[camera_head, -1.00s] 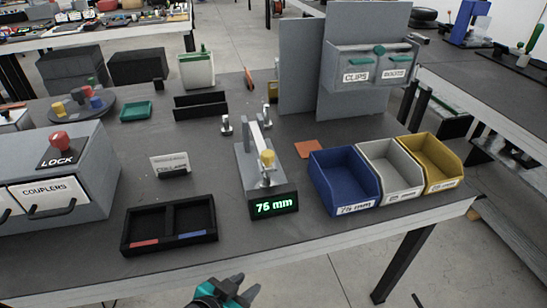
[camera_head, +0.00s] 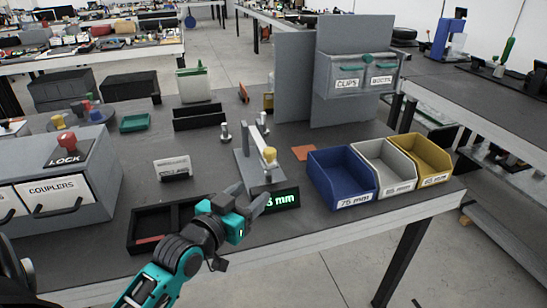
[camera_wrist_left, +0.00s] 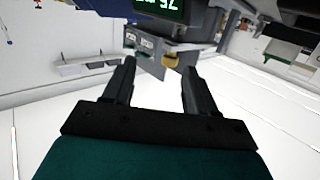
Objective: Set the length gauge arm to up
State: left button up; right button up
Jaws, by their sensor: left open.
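The length gauge (camera_head: 246,172) is a grey block on the bench with a green-lit display (camera_head: 284,199), partly hidden by my left gripper; its last characters read "5 mm". Its light arm (camera_head: 259,145) rises from the base and ends in a yellow knob (camera_head: 269,155) near the front. My left gripper (camera_head: 253,195) is open and empty, just in front of and left of the display, below the knob. In the left wrist view the two fingers (camera_wrist_left: 157,85) are apart, with the display (camera_wrist_left: 160,8) at the top. My right gripper is not in view.
A black two-part tray (camera_head: 150,225) is partly behind my left arm. Blue (camera_head: 340,178), grey (camera_head: 385,165) and yellow (camera_head: 423,158) bins stand right of the gauge. A grey LOCK cabinet (camera_head: 75,180) stands left.

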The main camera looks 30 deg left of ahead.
aim_at(266, 154)
pick_arm(q)
jog(key=shift+n+t+y, duration=0.3)
jog(key=shift+t, duration=0.4)
jog(key=w+a+r, duration=0.1)
jog(key=w, duration=0.3)
jog(key=w+a+r, duration=0.1)
jog(key=w, duration=0.4)
jog(key=w+a+r+b, duration=0.1)
jog(key=w, duration=0.3)
jog(key=shift+w+a, duration=0.1)
jog(key=shift+w, duration=0.05)
grip_shut()
